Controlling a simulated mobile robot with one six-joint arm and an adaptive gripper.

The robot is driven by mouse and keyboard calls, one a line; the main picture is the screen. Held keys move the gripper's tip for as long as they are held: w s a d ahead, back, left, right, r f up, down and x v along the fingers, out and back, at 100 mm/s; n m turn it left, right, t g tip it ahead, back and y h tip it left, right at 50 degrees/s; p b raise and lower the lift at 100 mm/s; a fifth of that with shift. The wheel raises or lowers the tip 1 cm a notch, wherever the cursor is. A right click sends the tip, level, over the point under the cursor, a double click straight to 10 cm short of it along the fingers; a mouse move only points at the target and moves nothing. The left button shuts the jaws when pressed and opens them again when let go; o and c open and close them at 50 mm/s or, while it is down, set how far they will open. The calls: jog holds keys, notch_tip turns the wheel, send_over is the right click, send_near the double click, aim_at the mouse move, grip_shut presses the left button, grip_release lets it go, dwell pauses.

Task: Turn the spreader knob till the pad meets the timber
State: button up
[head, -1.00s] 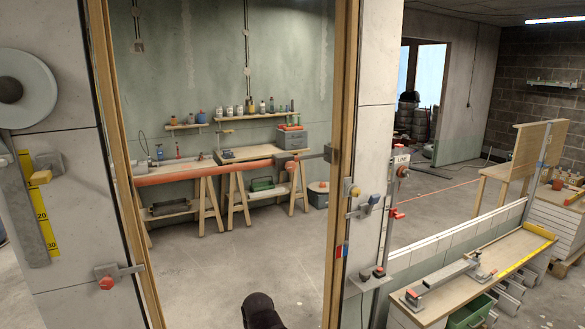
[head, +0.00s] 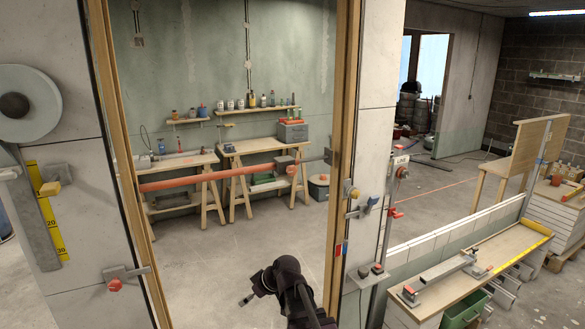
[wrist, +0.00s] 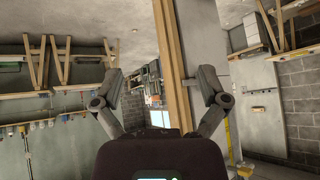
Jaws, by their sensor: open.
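The spreader is an orange-red bar (head: 215,178) lying level across the tall timber frame. Near its right end is a grey block (head: 285,161) with a small red knob (head: 291,170). A dark grey pad (head: 328,156) ends the bar beside the right timber (head: 341,110); I cannot tell whether they touch. The left end lies by the left timber (head: 121,150). My gripper (head: 247,299) is low in the opening, well below the bar and apart from it. In the wrist view my gripper (wrist: 160,72) is spread open and empty, with a timber behind it.
Grey clamps with a yellow knob (head: 50,189) and a red knob (head: 115,284) sit on the left wall. Another yellow knob (head: 354,193) and a blue knob (head: 373,200) are on the right. A workbench (head: 470,255) stands at right. The floor inside the frame is clear.

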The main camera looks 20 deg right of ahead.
jog(key=w+d+r+n+t+y+p, duration=0.1)
jog(key=w+d+r+n+t+p, duration=0.2)
jog(key=w+d+r, duration=0.4)
jog(key=t+h+p, duration=0.6)
jog(key=t+p, duration=0.1)
jog(key=t, duration=0.2)
send_near(293, 171)
jog(key=s, duration=0.3)
jog(key=shift+s+d+f+y, duration=0.15)
jog(key=shift+d+f+y, duration=0.05)
jog(key=shift+d+y, duration=0.1)
jog(key=w, duration=0.9)
jog(key=w+a, duration=0.1)
jog(key=w, duration=0.3)
jog(key=shift+w, duration=0.4)
